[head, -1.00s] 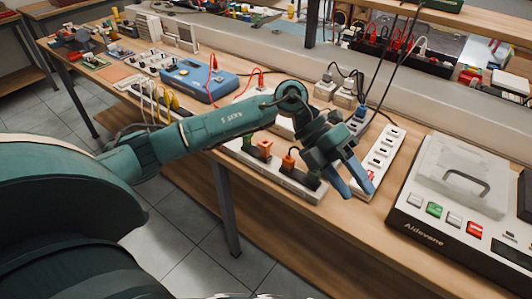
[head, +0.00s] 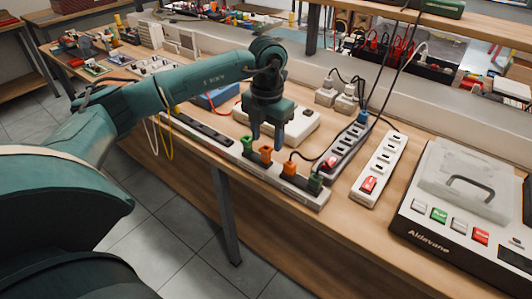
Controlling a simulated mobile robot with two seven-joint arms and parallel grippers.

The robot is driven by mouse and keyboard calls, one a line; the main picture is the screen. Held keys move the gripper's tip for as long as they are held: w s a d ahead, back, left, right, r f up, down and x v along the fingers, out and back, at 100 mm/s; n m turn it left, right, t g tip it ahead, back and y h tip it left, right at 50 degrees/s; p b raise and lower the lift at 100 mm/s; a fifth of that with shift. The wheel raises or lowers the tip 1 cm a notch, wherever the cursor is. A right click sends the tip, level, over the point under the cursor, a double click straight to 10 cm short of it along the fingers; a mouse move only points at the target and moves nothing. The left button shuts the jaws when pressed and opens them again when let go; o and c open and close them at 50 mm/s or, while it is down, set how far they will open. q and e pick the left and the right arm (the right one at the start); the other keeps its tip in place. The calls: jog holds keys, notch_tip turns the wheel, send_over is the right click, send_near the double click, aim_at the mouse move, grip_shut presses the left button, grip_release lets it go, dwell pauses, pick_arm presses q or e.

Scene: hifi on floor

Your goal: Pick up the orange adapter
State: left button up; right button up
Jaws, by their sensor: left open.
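An orange adapter (head: 265,155) sits in the long power strip (head: 222,148) near the table's front edge. A second orange piece (head: 290,168), with a black cord by it, sits in the same strip to its right. My left gripper (head: 267,145) points down at the strip, its two fingers apart, one on each side of the first orange adapter in the picture. Its fingertips are just above or beside the adapter; I cannot tell whether they touch it. The jaws look empty. My right gripper is out of view.
A white power strip (head: 380,170) and a dark-topped one (head: 345,147) lie to the right. A boxy device (head: 455,230) stands at far right. Cords cross behind.

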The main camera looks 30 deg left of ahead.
aim_at(266, 152)
pick_arm(q)
jog(key=shift+a+f+p, duration=0.15)
jog(key=shift+f+p, duration=0.25)
jog(key=shift+f, duration=2.25)
jog(key=c, duration=1)
